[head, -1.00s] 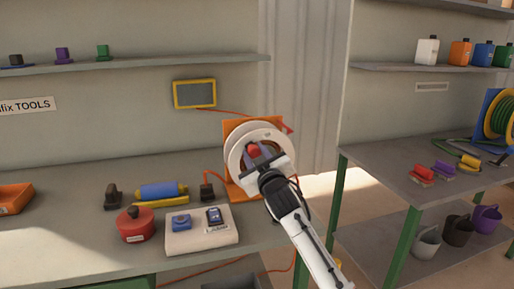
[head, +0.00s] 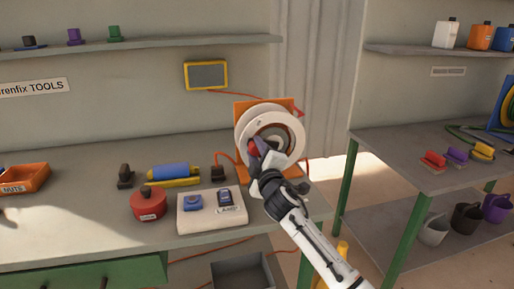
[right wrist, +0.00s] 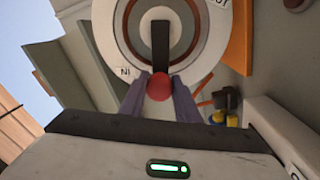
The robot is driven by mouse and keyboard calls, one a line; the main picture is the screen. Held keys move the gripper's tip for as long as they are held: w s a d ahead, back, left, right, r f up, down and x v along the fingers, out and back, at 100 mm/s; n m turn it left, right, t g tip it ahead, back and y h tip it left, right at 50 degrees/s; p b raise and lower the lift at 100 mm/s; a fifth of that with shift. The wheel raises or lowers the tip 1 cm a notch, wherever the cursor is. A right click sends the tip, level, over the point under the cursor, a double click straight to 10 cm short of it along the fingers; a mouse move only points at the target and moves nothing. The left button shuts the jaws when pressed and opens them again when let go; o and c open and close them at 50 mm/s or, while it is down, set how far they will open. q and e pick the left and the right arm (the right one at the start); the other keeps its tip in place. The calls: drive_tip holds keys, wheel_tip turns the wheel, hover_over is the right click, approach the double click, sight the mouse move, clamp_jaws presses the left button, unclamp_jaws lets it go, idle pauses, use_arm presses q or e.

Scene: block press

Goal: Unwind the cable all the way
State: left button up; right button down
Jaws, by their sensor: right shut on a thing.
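The cable reel (head: 292,126) is a white drum in an orange frame (head: 240,112) at the back edge of the grey workbench. A dark crank arm (right wrist: 160,40) runs from its hub to a red knob (right wrist: 159,87). My right gripper (head: 256,150) is shut on the red knob, at the lower left of the reel's face. In the right wrist view, the fingers (right wrist: 160,92) sit on either side of the knob. "IN" and "OUT" labels show on the reel's face there. An orange-red cable (head: 250,97) runs along the wall behind the reel. My left gripper is out of view.
A white panel (head: 212,212), a red round tin (head: 148,205), a blue-and-yellow tool (head: 172,172) and a dark plug (head: 218,172) stand left of the reel. A second bench (head: 405,160) is at the right, past a gap. A grey bin (head: 240,270) is below.

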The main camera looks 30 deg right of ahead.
drive_tip(key=shift+f, duration=0.15)
idle(0.3)
drive_tip(key=c, duration=1.4)
unclamp_jaws()
drive_tip(key=shift+o, duration=0.2)
drive_tip(key=v, duration=1)
drive_tip(key=shift+s, duration=0.2)
